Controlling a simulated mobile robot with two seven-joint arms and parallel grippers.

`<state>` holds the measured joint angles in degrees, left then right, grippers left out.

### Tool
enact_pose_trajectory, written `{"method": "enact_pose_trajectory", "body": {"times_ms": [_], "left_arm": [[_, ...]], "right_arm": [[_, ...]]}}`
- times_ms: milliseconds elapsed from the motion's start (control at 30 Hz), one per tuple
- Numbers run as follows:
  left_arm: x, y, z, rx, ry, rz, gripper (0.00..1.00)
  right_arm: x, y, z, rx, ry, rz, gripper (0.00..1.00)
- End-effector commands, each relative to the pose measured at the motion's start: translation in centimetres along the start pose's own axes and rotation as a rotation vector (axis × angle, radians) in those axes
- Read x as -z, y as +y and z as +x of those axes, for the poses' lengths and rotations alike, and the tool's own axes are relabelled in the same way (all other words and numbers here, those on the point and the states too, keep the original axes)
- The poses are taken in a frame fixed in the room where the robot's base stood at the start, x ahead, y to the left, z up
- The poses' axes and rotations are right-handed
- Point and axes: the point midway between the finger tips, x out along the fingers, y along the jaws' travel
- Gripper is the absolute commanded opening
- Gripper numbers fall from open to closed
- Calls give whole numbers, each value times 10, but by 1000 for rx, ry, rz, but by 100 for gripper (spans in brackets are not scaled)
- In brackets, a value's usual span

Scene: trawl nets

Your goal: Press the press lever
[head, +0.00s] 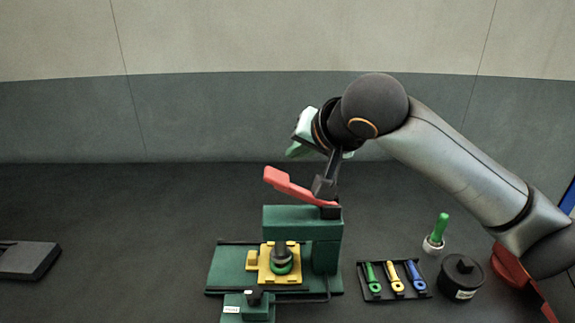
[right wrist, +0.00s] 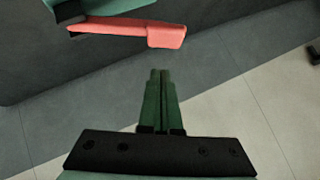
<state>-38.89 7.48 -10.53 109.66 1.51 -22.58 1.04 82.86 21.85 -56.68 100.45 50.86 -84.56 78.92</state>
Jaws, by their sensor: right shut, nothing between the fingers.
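The press lever (head: 290,184) is red and slopes up to the left above the green press (head: 328,250) in the head view. Its handle also shows at the top of the right wrist view (right wrist: 150,32). My right gripper (head: 295,151) is above the lever's raised end, partly hidden by its own wrist. In the right wrist view its green fingers (right wrist: 159,75) are shut together and empty, with a visible gap to the lever. A yellow fixture (head: 257,277) with a round dark and green part sits on the press base. My left gripper is not in view.
Right of the press lie a black tray (head: 375,296) with green, yellow and blue tools, a green-handled tool in a white holder (head: 433,246), and a round black container (head: 462,278). A dark flat block (head: 28,260) lies far left. The dark surface between it and the press is clear.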

Motion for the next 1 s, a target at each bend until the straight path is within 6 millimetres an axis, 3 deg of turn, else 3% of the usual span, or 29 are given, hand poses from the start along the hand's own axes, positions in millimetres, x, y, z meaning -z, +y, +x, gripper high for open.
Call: {"method": "enact_pose_trajectory", "body": {"times_ms": [100,300,1000], "left_arm": [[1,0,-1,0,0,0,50],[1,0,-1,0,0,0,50],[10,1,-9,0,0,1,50]], "right_arm": [[-16,0,13,0,-4,-3,0],[-26,0,23,1,-1,-1,0],[-34,-5,30,-50,-4,-53,0]]}}
